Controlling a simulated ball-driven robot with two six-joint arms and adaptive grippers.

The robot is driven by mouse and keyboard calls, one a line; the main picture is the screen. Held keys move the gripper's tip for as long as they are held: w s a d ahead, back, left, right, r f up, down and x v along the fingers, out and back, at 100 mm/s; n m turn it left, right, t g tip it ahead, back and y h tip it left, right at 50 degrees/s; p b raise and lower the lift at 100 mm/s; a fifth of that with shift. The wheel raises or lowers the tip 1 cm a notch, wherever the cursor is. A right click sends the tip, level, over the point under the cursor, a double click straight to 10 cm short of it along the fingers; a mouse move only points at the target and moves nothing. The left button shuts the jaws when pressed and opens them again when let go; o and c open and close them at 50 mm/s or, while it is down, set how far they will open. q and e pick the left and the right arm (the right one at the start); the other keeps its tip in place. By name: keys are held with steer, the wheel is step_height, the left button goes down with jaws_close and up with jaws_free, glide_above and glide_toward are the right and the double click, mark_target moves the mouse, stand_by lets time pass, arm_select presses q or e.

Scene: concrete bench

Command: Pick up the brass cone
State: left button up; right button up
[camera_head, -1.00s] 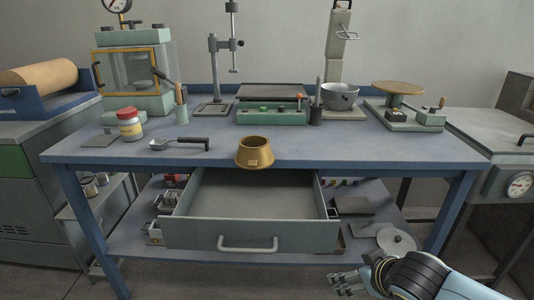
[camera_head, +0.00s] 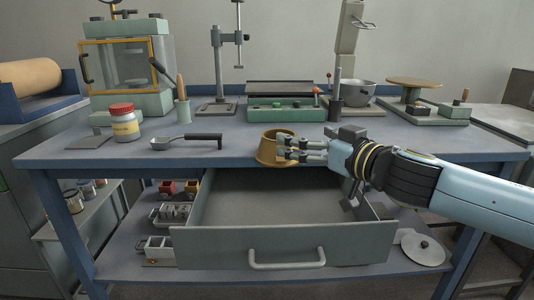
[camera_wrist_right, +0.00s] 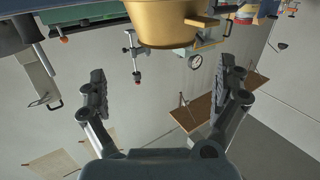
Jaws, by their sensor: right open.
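The brass cone (camera_head: 268,148) stands on the front edge of the blue bench, above the open drawer. It is a wide, hollow, gold-coloured piece. My right gripper (camera_head: 290,149) is at its right side, with the fingers overlapping the cone in the head view. In the right wrist view the cone (camera_wrist_right: 167,24) is at the top, beyond the fingertips of the open right gripper (camera_wrist_right: 163,82). Nothing is between the fingers there. My left gripper is not in view.
The open drawer (camera_head: 285,247) juts out below the cone. A green control box (camera_head: 285,113) and a grey bowl (camera_head: 359,92) stand behind. The bench front between scoop and cone is clear.

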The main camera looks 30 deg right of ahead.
mark_target(269, 132)
steer(key=w+b, duration=0.1)
steer(key=w+f+b, duration=0.2)
steer(key=shift+w+a, duration=0.25)
steer(key=shift+w+b, duration=0.2)
steer(key=shift+b, duration=0.15)
steer(key=w+b, duration=0.2)
steer(key=w, duration=0.1)
steer(key=w+b, duration=0.1)
steer(key=shift+w+a+b, duration=0.3)
steer(key=shift+w+b, duration=0.05)
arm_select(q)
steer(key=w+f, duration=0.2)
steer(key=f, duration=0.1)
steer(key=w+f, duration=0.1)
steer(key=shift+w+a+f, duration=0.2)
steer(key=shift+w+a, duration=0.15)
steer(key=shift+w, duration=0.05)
arm_select(e)
steer(key=shift+r, duration=0.1)
steer(key=shift+c, duration=0.3)
